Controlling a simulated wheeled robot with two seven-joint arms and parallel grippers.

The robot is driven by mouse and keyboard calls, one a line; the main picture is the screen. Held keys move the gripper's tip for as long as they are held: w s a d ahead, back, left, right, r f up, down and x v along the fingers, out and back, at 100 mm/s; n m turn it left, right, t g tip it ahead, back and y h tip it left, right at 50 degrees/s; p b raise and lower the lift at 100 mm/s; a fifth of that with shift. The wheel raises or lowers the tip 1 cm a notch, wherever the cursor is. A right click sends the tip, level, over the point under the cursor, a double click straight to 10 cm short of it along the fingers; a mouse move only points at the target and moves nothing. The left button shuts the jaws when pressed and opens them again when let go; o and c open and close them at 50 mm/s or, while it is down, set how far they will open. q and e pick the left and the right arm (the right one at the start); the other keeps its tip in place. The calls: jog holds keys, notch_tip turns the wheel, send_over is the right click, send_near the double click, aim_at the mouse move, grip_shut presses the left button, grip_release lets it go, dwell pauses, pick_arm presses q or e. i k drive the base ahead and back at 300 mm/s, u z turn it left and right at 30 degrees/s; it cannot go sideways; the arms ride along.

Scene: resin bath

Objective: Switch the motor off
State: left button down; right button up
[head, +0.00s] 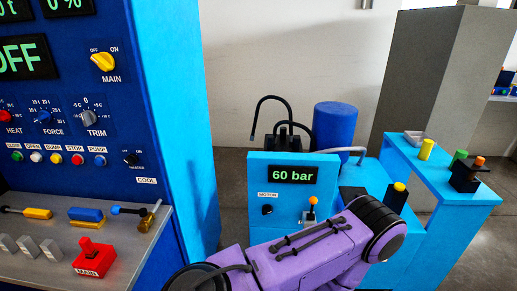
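A light-blue pump unit (262,172) stands in the middle of the head view, with a green-lit display (293,175) reading 60 bar. Below it on the left is a small black knob (267,210) under a small white label that seems to read MOTOR. The knob's setting is too small to tell. An orange-tipped lever (312,203) stands to the knob's right. My purple arm crosses the front of the unit from the bottom, covering its lower part. Neither gripper shows, and nothing visible touches the knob.
A dark-blue control panel (75,80) with a yellow main switch (103,62) fills the left. A blue cylinder (335,127) stands behind the unit. A light-blue bench (455,190) is at right.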

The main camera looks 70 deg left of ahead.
aim_at(267, 209)
jog(key=u, duration=0.55)
jog(key=i, duration=0.7)
jog(key=u, duration=1.3)
jog(key=i, duration=0.4)
jog(key=u, duration=0.35)
